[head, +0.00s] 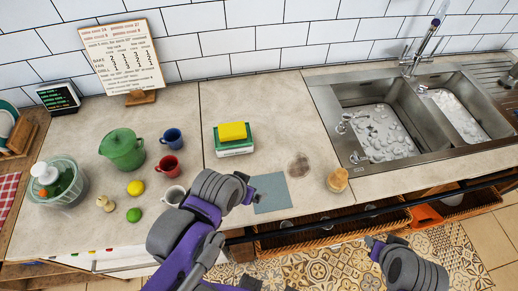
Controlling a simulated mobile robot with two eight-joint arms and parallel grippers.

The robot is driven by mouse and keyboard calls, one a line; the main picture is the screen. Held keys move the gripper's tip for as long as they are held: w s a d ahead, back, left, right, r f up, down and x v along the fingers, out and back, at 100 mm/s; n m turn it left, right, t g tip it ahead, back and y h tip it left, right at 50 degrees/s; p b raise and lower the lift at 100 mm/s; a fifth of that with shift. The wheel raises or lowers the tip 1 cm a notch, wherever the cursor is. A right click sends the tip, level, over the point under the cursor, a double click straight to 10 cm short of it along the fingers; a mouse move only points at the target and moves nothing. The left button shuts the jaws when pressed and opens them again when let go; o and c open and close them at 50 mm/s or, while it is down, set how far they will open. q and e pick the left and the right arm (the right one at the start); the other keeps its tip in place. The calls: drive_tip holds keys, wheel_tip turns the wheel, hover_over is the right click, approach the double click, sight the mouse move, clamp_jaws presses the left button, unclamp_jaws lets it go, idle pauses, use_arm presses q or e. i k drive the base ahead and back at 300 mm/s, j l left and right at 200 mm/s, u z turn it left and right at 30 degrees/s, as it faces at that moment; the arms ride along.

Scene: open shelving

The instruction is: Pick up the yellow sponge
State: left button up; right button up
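The yellow sponge (233,131) lies on top of a green and white block (235,149) on the counter, left of the sink. My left gripper (250,189) is above the counter, in front of the sponge and apart from it. Its fingers are partly hidden by my own wrist, and their opening is unclear. My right gripper (373,243) is low at the right, over the floor in front of the counter, far from the sponge. Its fingers are small and mostly hidden.
Blue (172,138), red (170,166) and white (174,195) mugs, a green pot (122,149), a lemon (136,188) and a lime (133,215) stand left. A grey cloth (271,193) and a jar (337,180) lie right of my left gripper. The sink (350,160) is beyond.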

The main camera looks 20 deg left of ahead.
sight(233, 132)
drive_tip(key=u, duration=1.25)
